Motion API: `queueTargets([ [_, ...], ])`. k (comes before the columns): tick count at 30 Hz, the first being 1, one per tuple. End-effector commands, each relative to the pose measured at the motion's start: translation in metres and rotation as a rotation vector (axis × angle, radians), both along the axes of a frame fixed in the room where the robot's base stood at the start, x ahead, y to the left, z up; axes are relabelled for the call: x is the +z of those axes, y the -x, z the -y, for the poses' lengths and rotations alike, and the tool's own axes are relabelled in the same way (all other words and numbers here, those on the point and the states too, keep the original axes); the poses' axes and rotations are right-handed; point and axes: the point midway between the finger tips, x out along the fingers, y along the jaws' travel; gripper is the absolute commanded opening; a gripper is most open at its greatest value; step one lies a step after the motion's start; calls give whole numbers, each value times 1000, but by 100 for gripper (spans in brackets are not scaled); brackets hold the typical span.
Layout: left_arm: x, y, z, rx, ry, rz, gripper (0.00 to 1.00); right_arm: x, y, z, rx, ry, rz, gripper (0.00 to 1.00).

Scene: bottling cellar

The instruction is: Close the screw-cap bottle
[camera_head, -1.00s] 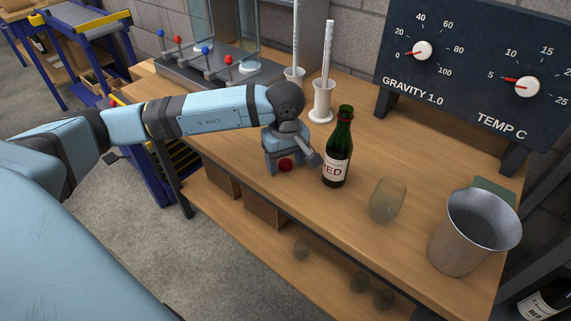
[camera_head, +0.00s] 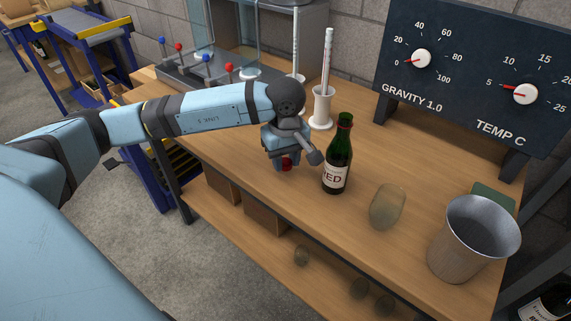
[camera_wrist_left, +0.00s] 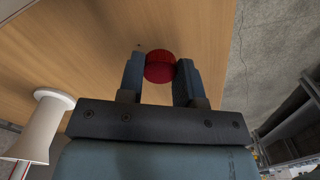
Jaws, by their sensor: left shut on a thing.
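A dark green bottle (camera_head: 338,160) with a red-and-white label stands upright on the wooden bench. The left wrist view shows the red cap (camera_wrist_left: 160,66) pinched between both fingers of the left gripper (camera_wrist_left: 160,75). The bottle is not in the wrist view. My right gripper is not in view.
A white stand with a tube (camera_head: 322,105) is behind the bottle. A clear glass (camera_head: 387,206) and a metal bucket (camera_head: 461,251) stand to the right. A dial board (camera_head: 470,85) is at the back. The bench's front left is clear.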

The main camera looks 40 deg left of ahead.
Motion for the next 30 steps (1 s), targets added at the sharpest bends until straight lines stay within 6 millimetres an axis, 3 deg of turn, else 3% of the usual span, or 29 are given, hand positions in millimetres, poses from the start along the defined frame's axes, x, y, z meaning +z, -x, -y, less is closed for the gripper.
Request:
queueTargets([
  [9, 90, -1, 0, 0, 1, 7, 11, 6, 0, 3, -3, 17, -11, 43],
  [15, 140, -1, 0, 0, 1, 5, 11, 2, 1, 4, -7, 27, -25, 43],
  [22, 169, 0, 0, -1, 1, 1, 11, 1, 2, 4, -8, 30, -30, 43],
  [30, 175, 0, 0, -1, 0, 0, 11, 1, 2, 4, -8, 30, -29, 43],
])
